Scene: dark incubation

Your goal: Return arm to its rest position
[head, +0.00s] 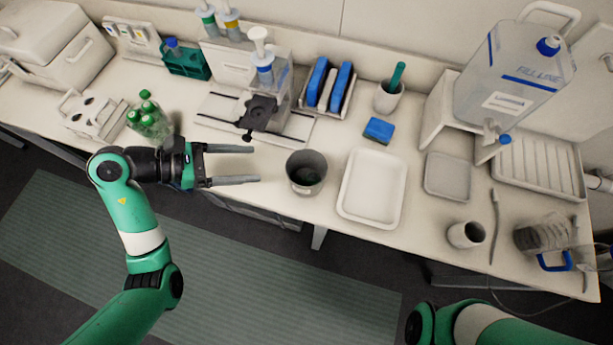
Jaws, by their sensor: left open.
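My left gripper (255,165) is open and empty. Its arm comes in from the lower left, green with white and black joints. Its two grey fingers point right, over the front edge of the bench, with the tips just left of the dark grey cup (306,172) and apart from it. My right arm (480,326) shows only in part at the bottom right edge; its gripper is out of the picture.
The white bench (330,215) carries a white tray (372,188), a bottle rack with green caps (150,122), a dark-clamped stand (258,114), a blue sponge (379,130) and a large water container (515,75). The floor with its green mat (250,262) is clear.

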